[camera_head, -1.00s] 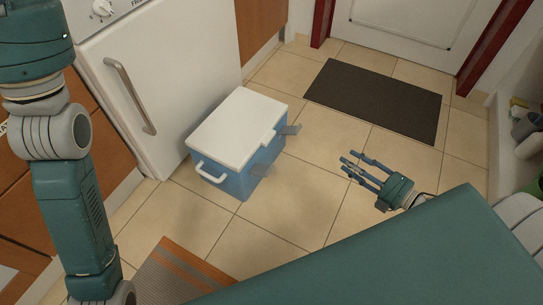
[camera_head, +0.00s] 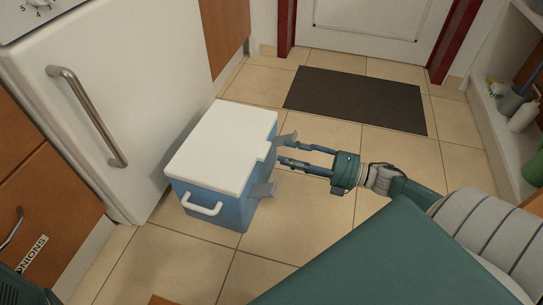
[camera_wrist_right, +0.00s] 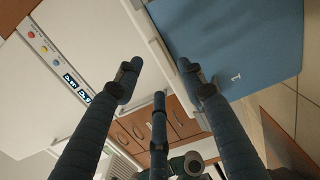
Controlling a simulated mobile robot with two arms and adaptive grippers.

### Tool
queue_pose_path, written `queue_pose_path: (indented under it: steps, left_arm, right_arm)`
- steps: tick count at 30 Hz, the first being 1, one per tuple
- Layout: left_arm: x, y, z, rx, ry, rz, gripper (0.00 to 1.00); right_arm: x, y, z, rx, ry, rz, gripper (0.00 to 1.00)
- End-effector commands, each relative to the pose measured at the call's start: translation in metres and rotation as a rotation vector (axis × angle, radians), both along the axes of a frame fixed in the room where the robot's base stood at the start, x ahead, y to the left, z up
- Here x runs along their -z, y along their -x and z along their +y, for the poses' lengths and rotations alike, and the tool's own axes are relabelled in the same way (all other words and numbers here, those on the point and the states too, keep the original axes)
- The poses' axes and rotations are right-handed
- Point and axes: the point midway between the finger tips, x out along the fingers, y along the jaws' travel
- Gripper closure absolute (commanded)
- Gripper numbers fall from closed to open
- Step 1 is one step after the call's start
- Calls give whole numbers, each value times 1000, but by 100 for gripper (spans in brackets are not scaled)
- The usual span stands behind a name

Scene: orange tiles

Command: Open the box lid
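The box (camera_head: 215,205) is a blue cooler with a white lid (camera_head: 222,145) and a white side handle (camera_head: 201,206). It stands on the floor with the lid shut. Two grey flaps stick out from its right side, one near the lid catch (camera_head: 264,150). My right gripper (camera_head: 287,153) is open and empty, at the box's right side, fingers pointing left toward the catch. Whether the fingertips touch the box is unclear. In the right wrist view, its spread fingers (camera_wrist_right: 160,78) show near the lid's edge and the blue wall (camera_wrist_right: 240,45).
A white fridge (camera_head: 130,100) with a metal handle stands close on the box's left. A dark mat (camera_head: 355,100) lies before the white door at the back. Shelves with bottles (camera_head: 523,117) stand at the far right.

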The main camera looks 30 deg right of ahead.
Motion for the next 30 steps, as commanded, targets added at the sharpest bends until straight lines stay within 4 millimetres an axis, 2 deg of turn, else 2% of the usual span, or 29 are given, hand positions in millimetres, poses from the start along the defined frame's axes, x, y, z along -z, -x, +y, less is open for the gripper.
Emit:
queue_pose_path:
  steps: [1, 9, 20, 26, 27, 30]
  left_arm:
    - [10, 0, 0, 0, 0, 1, 60]
    - [26, 0, 0, 0, 0, 1, 60]
    - [27, 0, 0, 0, -1, 0, 60]
    - [27, 0, 0, 0, -1, 0, 60]
    - [27, 0, 0, 0, -1, 0, 60]
    - [27, 0, 0, -1, -1, 1, 60]
  right_arm:
    - [4, -9, 7, -3, 1, -3, 60]
    - [2, -37, 28, -1, -1, -1, 60]
    - [0, -41, 32, 1, 0, 1, 60]
    - [1, -41, 32, 1, 0, 1, 96]
    - [1, -41, 32, 1, 0, 1, 100]
    - [1, -41, 32, 1, 0, 1, 100]
